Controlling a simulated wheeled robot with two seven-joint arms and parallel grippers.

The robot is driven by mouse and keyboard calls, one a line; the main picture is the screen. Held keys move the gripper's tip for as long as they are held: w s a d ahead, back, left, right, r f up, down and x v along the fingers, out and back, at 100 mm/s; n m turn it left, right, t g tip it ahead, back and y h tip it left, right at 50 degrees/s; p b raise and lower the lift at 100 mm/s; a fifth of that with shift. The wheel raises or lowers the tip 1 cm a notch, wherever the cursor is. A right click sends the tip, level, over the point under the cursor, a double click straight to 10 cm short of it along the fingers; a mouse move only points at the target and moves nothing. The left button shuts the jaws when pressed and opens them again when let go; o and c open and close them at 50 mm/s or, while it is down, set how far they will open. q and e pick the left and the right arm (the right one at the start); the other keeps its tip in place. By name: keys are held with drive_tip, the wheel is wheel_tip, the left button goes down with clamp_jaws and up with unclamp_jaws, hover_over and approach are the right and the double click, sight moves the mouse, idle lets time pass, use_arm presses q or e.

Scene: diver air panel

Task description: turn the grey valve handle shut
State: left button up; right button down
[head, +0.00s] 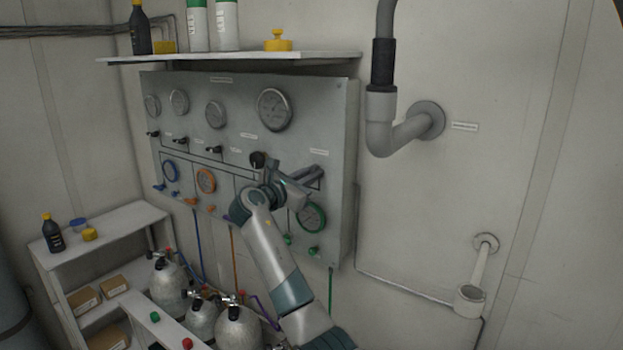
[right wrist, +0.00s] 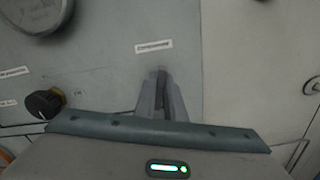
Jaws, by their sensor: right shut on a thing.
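The grey panel (head: 335,120) carries gauges, small knobs and coloured handwheels. My right gripper (head: 314,178) reaches up to its right part, below a small white label. In the right wrist view, my right gripper (right wrist: 162,85) has its two fingers close together on a narrow dark-grey piece (right wrist: 161,88), taken as the grey valve handle. The fingers hide most of the handle, so its angle is hard to tell. A black knob (head: 257,160) sits left of the gripper; it also shows in the right wrist view (right wrist: 44,104). My left gripper is not in view.
A green handwheel (head: 312,216) is just below the right gripper. An orange (head: 206,181) and a blue handwheel (head: 171,171) sit further left. A shelf (head: 230,57) with bottles juts out above. Gas cylinders (head: 238,328) stand below. A thick pipe (head: 381,130) is on the right wall.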

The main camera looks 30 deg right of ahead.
drive_tip(key=m+b, duration=0.2)
drive_tip(key=m, duration=0.1)
drive_tip(key=shift+s+f+m+b, duration=0.1)
drive_tip(key=shift+f+m+b, duration=0.1)
drive_tip(key=shift+m+b, duration=0.1)
drive_tip(key=m+b, duration=0.3)
drive_tip(key=shift+m, duration=0.3)
drive_tip(key=m+b, duration=0.3)
drive_tip(key=shift+s+f+m, duration=0.1)
drive_tip(key=shift+f+m, duration=0.1)
drive_tip(key=shift+m, duration=0.1)
drive_tip(key=shift+m+b, duration=1.6)
drive_tip(key=shift+m, duration=0.2)
drive_tip(key=c, duration=1.8)
unclamp_jaws()
drive_tip(key=shift+d+r, duration=0.1)
drive_tip(key=shift+c, duration=0.2)
